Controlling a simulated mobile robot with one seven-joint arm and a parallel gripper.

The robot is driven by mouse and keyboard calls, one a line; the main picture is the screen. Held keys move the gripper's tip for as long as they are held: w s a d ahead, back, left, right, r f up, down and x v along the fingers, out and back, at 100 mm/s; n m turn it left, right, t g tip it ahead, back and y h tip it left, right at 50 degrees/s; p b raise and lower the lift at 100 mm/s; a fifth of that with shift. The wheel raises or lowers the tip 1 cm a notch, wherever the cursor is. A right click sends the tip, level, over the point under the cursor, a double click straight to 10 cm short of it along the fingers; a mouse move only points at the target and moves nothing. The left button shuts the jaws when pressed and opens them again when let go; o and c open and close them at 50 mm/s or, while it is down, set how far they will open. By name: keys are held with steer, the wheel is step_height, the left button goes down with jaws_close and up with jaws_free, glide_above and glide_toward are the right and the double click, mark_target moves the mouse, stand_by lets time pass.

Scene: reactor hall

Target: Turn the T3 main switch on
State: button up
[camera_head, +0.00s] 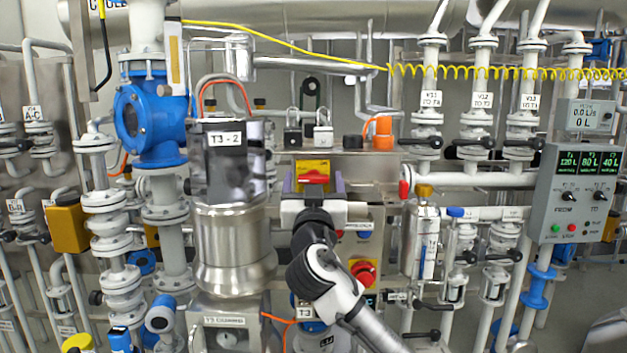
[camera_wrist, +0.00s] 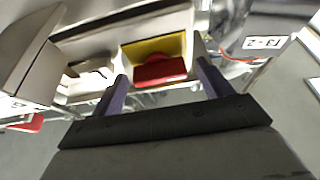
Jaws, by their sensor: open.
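The main switch is a red rotary handle (camera_head: 313,177) on a yellow plate (camera_head: 313,165), in the middle of the head view. In the wrist view the red handle (camera_wrist: 159,71) lies across the yellow plate (camera_wrist: 152,47), between the finger ends. My gripper (camera_head: 313,180) is in front of the switch, with one purple finger on each side of it. In the wrist view my gripper (camera_wrist: 160,82) is open, with free space between each finger and the handle. I cannot tell whether the fingers touch the panel. The switch's lower part and labels are partly hidden.
A steel vessel marked T3-2 (camera_head: 228,165) stands close on the left. Padlocks (camera_head: 323,133) hang above the switch, and a red emergency knob (camera_head: 363,272) sits below right. Valves and pipes (camera_head: 480,140) crowd the right, with a control box (camera_head: 578,195) beyond.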

steer(key=shift+c, duration=0.2)
steer(key=c, duration=0.9)
steer(key=shift+c, duration=0.2)
